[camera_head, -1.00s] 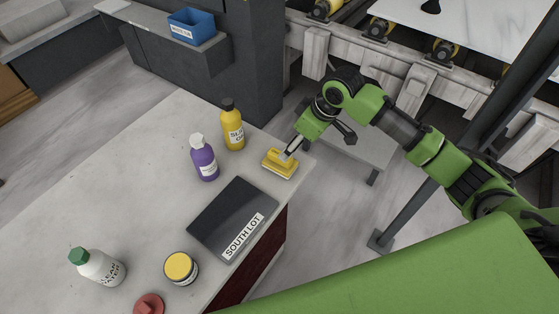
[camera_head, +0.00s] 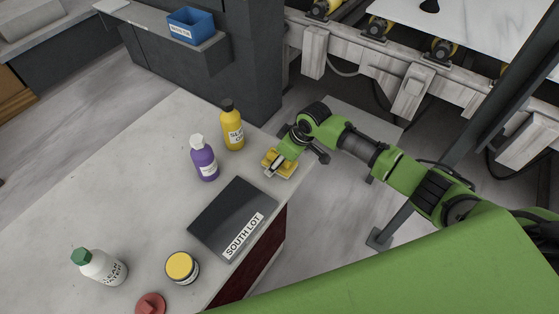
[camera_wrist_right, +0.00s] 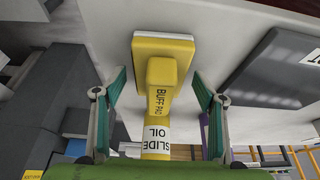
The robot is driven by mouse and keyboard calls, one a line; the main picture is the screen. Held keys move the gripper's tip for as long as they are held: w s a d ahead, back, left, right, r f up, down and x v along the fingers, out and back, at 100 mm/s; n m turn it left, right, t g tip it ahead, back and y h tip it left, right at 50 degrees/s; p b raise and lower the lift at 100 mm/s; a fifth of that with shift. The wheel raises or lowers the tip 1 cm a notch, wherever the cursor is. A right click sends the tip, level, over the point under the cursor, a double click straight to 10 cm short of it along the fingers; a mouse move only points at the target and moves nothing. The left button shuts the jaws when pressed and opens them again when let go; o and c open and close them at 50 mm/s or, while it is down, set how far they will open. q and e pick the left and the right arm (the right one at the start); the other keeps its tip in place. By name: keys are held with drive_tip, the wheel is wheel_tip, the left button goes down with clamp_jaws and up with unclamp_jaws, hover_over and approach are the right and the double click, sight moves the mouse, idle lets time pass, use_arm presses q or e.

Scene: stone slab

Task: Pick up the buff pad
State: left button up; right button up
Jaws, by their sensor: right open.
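The yellow buff pad (camera_head: 287,173) lies on the stone slab (camera_head: 120,165) near its right corner, partly covered by my right gripper (camera_head: 274,168) in the head view. In the right wrist view the buff pad (camera_wrist_right: 163,44) shows its yellow block, pale underside and lettered handle. My right gripper (camera_wrist_right: 160,74) is open, with one finger on each side of the handle and visible gaps to both. My left gripper is not in view.
A yellow slide oil bottle (camera_head: 232,130) and a purple bottle (camera_head: 204,163) stand left of the pad. A dark South Lot plate (camera_head: 228,212) lies nearer. A yellow-lidded jar (camera_head: 181,268), white bottle (camera_head: 103,268) and red object (camera_head: 150,304) sit farther left.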

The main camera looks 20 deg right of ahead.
drive_tip(key=shift+c, duration=0.5)
drive_tip(key=c, duration=1.2)
drive_tip(key=shift+r, duration=0.1)
drive_tip(key=shift+r, duration=0.5)
drive_tip(key=shift+s+a+r+b, duration=0.2)
drive_tip(key=shift+s+a+r, duration=0.65)
drive_tip(key=shift+s+r, duration=1.25)
drive_tip(key=shift+s+a+r+b, duration=0.2)
drive_tip(key=shift+s+a+r, duration=0.7)
drive_tip(key=shift+s+r, duration=1.15)
drive_tip(key=shift+s+a+r+b, duration=0.2)
drive_tip(key=shift+s+a+r, duration=0.65)
drive_tip(key=shift+s+r, duration=1.25)
drive_tip(key=shift+s+f, duration=0.25)
drive_tip(key=shift+f, duration=0.05)
